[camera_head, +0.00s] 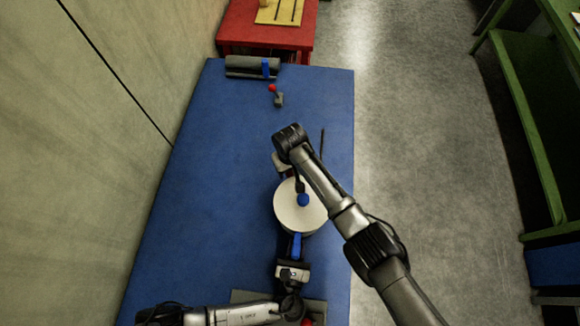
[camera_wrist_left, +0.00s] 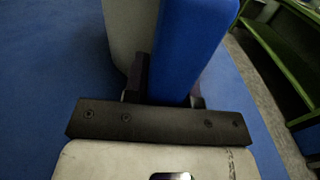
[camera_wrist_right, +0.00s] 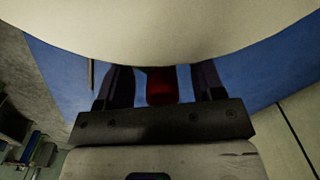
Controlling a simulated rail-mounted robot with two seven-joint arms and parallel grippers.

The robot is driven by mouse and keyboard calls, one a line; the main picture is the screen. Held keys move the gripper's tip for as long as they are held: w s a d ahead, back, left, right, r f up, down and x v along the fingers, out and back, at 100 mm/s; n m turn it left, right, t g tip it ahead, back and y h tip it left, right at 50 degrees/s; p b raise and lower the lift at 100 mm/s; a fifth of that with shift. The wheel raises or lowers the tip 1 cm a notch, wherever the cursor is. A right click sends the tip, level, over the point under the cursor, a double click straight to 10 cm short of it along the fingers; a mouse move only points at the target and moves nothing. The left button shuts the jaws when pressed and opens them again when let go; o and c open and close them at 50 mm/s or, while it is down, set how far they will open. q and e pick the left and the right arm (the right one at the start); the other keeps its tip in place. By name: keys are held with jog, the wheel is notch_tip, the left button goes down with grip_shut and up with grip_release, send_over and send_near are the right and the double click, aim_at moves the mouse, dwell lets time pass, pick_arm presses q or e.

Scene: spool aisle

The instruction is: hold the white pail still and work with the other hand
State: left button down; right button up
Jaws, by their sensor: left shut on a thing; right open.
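The white pail (camera_head: 287,214) stands on the blue table, with a round white top and a blue knob (camera_head: 303,200). My left gripper (camera_head: 294,260) is shut on the pail's blue handle (camera_head: 297,245) at the near side. The left wrist view shows this blue handle (camera_wrist_left: 190,45) between the fingers, beside the pale pail wall. My right gripper (camera_wrist_right: 162,85) is at the pail's far side, open, with a red part (camera_wrist_right: 161,88) between its fingers. The pail's pale wall (camera_wrist_right: 160,30) fills the top of that view. My right arm hides part of the pail in the head view.
On the blue table (camera_head: 215,170) lie a thin dark rod (camera_head: 322,143), a red-balled lever (camera_head: 276,95) and a grey holder (camera_head: 245,68) with a blue part. A red table (camera_head: 265,35) adjoins the far end. A wall is left; a green rack (camera_head: 530,130) stands right across open floor.

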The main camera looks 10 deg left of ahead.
notch_tip(320, 180, up, 12)
dwell(0.6)
pick_arm(q)
jog(key=c, duration=0.8)
grip_release()
jog(key=shift+c, duration=0.2)
jog(key=shift+s, duration=0.1)
